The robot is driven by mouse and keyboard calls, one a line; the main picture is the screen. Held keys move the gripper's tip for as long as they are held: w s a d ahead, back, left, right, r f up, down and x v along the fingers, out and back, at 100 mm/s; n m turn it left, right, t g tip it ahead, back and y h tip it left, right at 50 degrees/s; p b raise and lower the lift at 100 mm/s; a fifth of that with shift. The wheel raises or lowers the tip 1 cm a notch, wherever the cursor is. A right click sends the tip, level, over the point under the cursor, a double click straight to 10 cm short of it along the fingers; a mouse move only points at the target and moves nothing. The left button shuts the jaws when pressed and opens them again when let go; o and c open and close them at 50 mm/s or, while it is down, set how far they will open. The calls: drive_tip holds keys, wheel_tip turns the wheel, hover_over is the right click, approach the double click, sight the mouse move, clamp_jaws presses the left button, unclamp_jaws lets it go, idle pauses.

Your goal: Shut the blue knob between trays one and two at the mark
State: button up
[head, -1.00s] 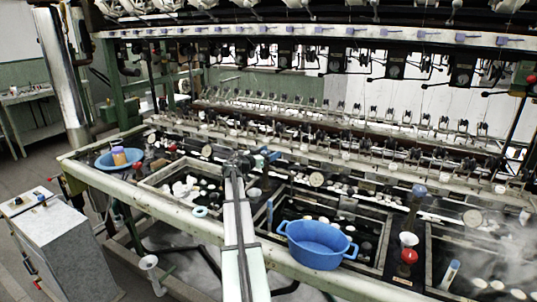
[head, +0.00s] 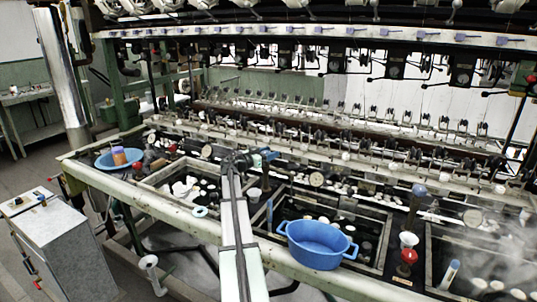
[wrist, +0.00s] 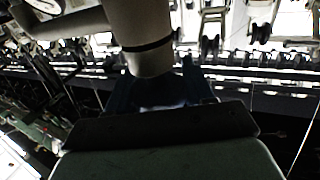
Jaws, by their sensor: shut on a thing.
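My arm reaches up from the bottom centre of the head view. My gripper (head: 252,158) is at its far end, between the left tray (head: 145,184) and the middle tray (head: 385,240). It is shut on the blue knob (head: 268,154), whose blue part shows just right of the gripper. In the wrist view, dark blue parts of the knob (wrist: 197,84) show behind a grey pipe and a dark bar. The fingertips and the mark cannot be made out. The knob's exact angle is unclear.
A blue oval tub (head: 315,248) stands on the front rail right of my arm. A red knob (head: 408,256) and another blue-topped post (head: 418,190) stand further right. Machinery overhangs behind.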

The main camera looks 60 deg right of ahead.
drive_tip(key=m+g+y, duration=0.2)
drive_tip(key=m+g, duration=0.1)
drive_tip(key=g, duration=0.1)
drive_tip(key=shift+s+a+m+g+y, duration=0.2)
drive_tip(key=shift+s+m+g+y, duration=0.05)
drive_tip(key=shift+m+g+y, duration=0.65)
drive_tip(key=o, duration=1)
drive_tip(key=shift+c, duration=0.2)
drive_tip(key=shift+a, duration=0.1)
drive_tip(key=v, duration=1.3)
drive_tip(key=shift+w, duration=0.4)
drive_tip(key=shift+a, duration=0.1)
